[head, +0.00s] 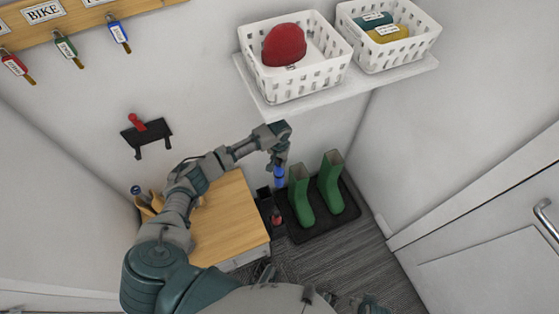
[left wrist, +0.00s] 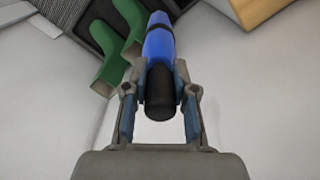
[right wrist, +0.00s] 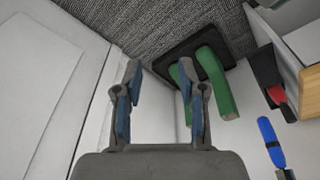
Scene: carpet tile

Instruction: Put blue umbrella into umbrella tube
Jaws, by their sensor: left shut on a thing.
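My left gripper (head: 280,163) is shut on the blue umbrella (head: 279,178), just left of the green boots. In the left wrist view the umbrella (left wrist: 159,48) lies between the fingers (left wrist: 159,95), with its black end (left wrist: 160,95) toward the palm. A black upright holder (head: 264,194), apparently the umbrella tube, stands by the bench; a red item (head: 276,216) shows at it. In the right wrist view the blue umbrella (right wrist: 268,134) appears apart from the black tube (right wrist: 266,68). My right gripper (right wrist: 158,75) is open and empty.
Green boots (head: 301,196) stand on a black tray (head: 322,229) right of the tube. A wooden-topped bench (head: 228,222) is at left. A shelf (head: 403,76) with white baskets (head: 300,85) overhangs the corner. Grey carpet (head: 360,262) is free in front.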

